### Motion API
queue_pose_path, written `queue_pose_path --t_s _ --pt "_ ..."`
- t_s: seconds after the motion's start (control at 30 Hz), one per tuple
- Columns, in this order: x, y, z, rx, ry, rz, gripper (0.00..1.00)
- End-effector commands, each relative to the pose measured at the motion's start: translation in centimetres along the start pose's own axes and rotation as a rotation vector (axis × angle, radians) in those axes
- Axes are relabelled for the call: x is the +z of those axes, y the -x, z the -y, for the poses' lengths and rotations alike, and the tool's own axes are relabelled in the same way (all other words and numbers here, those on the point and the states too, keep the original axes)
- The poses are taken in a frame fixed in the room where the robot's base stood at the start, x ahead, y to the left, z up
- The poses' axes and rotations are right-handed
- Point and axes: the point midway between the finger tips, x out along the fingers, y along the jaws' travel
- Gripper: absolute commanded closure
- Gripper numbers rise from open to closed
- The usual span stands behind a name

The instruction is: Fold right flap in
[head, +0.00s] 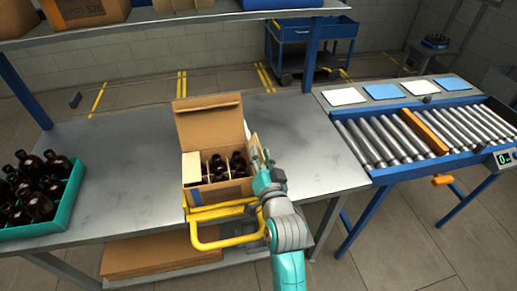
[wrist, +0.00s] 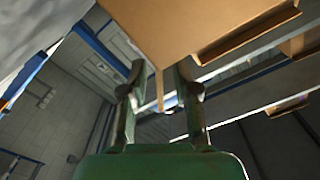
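An open cardboard box (head: 222,192) stands on the grey workbench, with several dark amber bottles (head: 238,165) between dividers inside. Its large back flap (head: 210,128) stands up. A pale flap or panel (head: 191,166) shows at the left; I cannot tell how it is folded. The right flap (head: 253,144) shows as a small upright piece, partly hidden by my gripper (head: 259,160), which is at the box's right side. In the wrist view my gripper (wrist: 159,78) has its fingers apart, with a thin cardboard edge (wrist: 159,90) seen between them; contact is unclear.
A yellow frame (head: 205,232) sits at the bench's front edge below the box. A teal crate of bottles (head: 68,203) stands at the left. A roller conveyor (head: 385,145) is at the right. The bench (head: 125,160) is clear between crate and box.

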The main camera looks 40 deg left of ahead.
Motion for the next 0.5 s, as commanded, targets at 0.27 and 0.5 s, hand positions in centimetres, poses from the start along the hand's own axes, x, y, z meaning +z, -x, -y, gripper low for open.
queue_pose_path --t_s 0.27,0.5 --pt "0.0 -2.4 0.0 -0.001 0.0 -0.001 0.7" --pt "0.0 -2.6 0.0 0.0 0.0 0.0 0.7"
